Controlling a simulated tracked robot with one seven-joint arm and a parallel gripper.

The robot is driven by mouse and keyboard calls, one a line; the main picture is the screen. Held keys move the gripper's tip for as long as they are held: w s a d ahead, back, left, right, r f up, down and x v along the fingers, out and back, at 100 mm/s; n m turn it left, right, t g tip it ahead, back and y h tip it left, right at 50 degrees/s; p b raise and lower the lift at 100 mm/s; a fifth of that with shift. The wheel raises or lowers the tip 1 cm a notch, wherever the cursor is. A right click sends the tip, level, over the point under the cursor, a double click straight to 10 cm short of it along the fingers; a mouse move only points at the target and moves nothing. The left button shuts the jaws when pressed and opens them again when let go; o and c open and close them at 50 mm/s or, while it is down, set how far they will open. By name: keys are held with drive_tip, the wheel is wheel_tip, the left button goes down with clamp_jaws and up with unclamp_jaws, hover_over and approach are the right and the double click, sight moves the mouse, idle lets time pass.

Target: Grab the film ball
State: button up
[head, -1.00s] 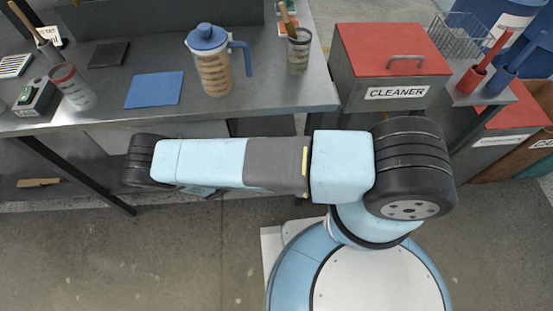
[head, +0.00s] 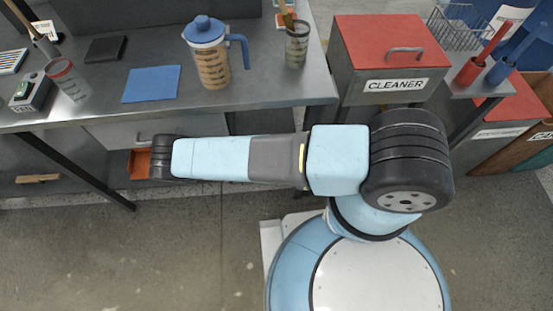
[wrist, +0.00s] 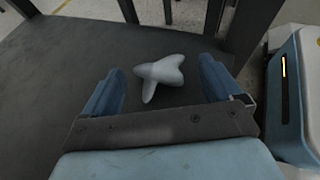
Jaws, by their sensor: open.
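My gripper (wrist: 165,88) is open, with one blue finger on each side of the picture. The lump lies between and slightly beyond the fingertips, and nothing is held. I cannot tell how far below the fingers it is. In the head view my arm stretches left in front of the bench, and neither my gripper nor the lump can be made out there.
The workbench (head: 275,92) carries a blue-lidded jug (head: 212,65), a blue cloth (head: 152,84) and several cups and tools. A red-topped cleaner box (head: 390,40) stands right of it. Dark legs or bars (wrist: 130,10) rise around the dark surface. An orange bin (head: 138,163) sits under the bench.

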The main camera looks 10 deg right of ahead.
drive_tip(key=shift+x, duration=1.1)
drive_tip(key=c, duration=1)
